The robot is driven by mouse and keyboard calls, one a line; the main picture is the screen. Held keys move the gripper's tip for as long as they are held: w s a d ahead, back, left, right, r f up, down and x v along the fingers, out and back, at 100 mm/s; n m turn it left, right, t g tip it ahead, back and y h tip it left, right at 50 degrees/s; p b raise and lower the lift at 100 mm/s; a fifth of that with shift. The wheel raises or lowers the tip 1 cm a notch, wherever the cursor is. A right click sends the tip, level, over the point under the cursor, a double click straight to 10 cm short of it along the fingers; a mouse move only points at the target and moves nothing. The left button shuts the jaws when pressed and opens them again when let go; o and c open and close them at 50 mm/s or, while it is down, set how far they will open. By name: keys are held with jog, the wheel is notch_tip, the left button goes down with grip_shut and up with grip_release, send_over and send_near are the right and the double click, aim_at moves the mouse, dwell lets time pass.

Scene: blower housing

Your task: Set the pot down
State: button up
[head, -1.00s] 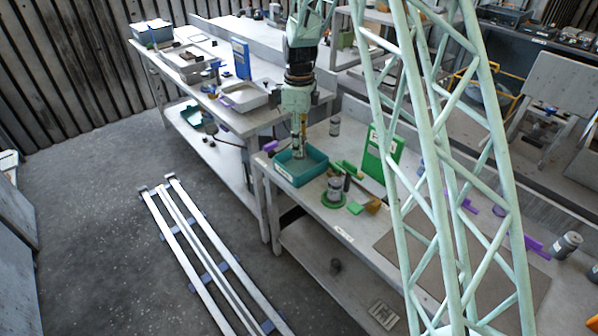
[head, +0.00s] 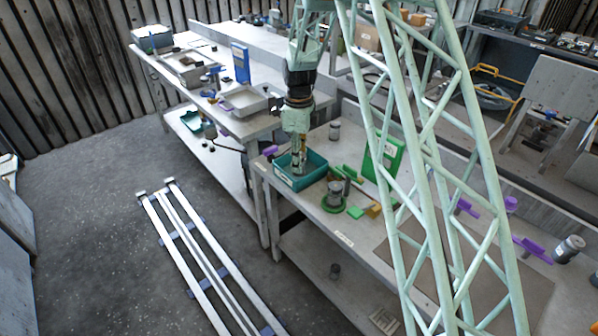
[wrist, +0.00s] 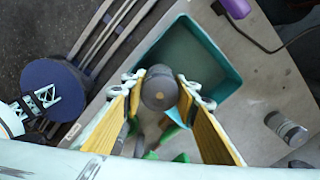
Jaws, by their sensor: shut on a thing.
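The grey cylindrical pot (wrist: 160,90) is between the yellow-padded fingers of my gripper (wrist: 160,94) in the wrist view, seen end-on. My gripper (head: 298,166) is shut on it and points down at the teal tray (head: 313,181) on the near bench in the head view. The pot is mostly hidden there by the fingers and the tray wall. The tray (wrist: 233,70) also shows behind the pot in the wrist view. I cannot tell whether the pot touches the tray floor.
Another grey pot (head: 335,191) stands on a green round base right of the tray. A green block (head: 355,212), an upright green board (head: 383,157) and a small grey jar (head: 335,130) are nearby. A bare mat (head: 450,275) lies farther right. A purple-handled item (head: 270,151) lies behind the tray.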

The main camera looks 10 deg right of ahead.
jog(key=shift+f, duration=0.2)
jog(key=shift+f, duration=1.9)
jog(key=shift+f+b, duration=0.15)
jog(key=shift+b, duration=0.2)
jog(key=o, duration=0.7)
notch_tip(320, 180, up, 12)
jog(key=shift+r+p, duration=0.1)
jog(key=shift+p, duration=0.85)
jog(key=shift+r, duration=0.1)
